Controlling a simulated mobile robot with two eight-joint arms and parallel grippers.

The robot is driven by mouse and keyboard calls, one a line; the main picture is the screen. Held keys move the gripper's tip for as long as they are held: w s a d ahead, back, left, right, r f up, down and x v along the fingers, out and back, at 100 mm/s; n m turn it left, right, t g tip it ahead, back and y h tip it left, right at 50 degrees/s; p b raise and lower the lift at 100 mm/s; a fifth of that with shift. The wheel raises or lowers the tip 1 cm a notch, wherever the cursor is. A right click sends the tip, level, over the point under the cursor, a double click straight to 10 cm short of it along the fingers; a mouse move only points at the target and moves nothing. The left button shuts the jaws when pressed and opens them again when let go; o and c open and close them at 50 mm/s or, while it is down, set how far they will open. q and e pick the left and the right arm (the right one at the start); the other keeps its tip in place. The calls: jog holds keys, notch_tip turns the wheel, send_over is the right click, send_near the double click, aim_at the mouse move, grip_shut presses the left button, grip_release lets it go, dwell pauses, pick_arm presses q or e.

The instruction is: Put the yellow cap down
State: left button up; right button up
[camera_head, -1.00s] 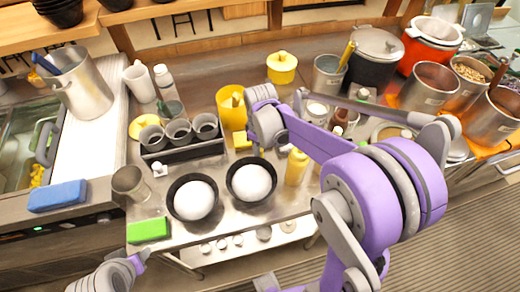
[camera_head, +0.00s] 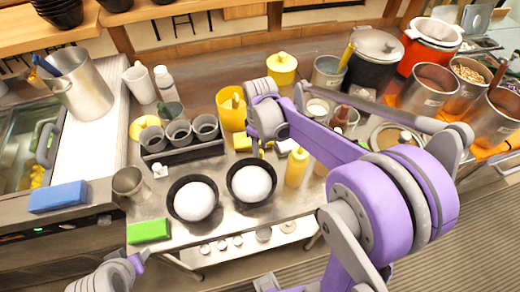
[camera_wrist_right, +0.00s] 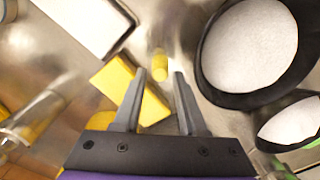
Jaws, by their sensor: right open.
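A small yellow cap (camera_wrist_right: 160,63) shows blurred in the right wrist view, on the steel counter between the fingertips of my right gripper (camera_wrist_right: 160,78). The fingers are apart, with a gap between the cap and each finger. In the head view my right gripper (camera_head: 258,150) points down just behind the right black bowl, and I cannot make out the cap there. My left arm's end (camera_head: 138,262) shows at the lower left; its fingers are not clear.
Two black bowls (camera_head: 192,213) with white contents stand at the counter's front. A yellow block (camera_wrist_right: 118,78) lies beside the right gripper. A yellow bottle (camera_head: 296,168), a yellow pitcher (camera_head: 226,112) and a rack of grey cups (camera_head: 180,135) stand close by. A green sponge (camera_head: 149,231) lies front left.

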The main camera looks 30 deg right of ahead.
notch_tip(320, 180, up, 10)
jog(key=shift+f+p, duration=0.2)
jog(key=shift+p, duration=0.1)
dwell(0.4)
